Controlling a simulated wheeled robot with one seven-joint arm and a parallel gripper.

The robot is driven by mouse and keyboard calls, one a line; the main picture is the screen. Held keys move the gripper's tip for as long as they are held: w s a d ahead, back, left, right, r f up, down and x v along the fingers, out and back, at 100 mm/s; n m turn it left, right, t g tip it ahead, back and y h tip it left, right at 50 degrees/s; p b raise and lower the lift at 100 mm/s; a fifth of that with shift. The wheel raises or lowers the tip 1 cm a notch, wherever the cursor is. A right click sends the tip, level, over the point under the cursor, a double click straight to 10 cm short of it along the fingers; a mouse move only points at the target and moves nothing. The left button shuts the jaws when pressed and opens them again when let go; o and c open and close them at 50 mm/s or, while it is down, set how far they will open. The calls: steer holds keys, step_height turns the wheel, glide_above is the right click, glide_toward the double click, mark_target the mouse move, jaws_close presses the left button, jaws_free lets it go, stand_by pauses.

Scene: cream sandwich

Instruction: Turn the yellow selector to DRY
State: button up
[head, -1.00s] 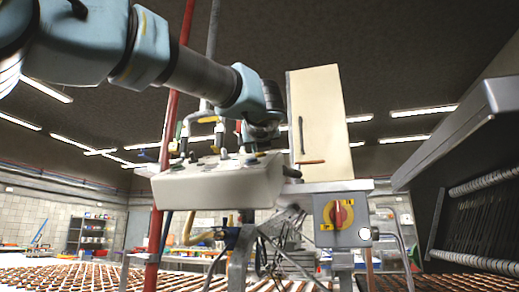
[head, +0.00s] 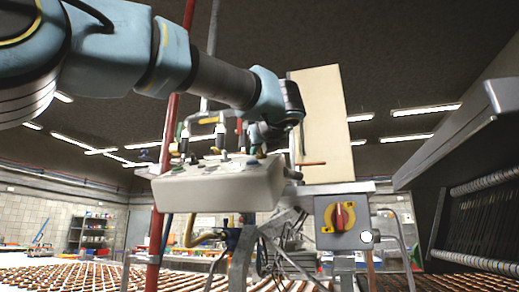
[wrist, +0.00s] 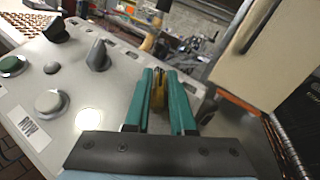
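The yellow selector (wrist: 158,88) shows partly in the wrist view, between the two teal fingers of my gripper (wrist: 159,80). The fingers stand close on either side of it. Whether both press on it is not clear. Its pointer and any DRY mark are hidden by the fingers. The selector sits on a light grey control panel (wrist: 117,88). In the head view this panel is the pale box (head: 225,190) under the end of my arm. My gripper is near its top right there, and its fingers are not clear.
A cream door (head: 322,110) stands close right of my wrist. A grey switch box with a red handle (head: 341,217) is below right.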

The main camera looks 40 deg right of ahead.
steer(key=shift+o, duration=1.4)
steer(key=b+v, duration=0.2)
steer(key=v, duration=0.9)
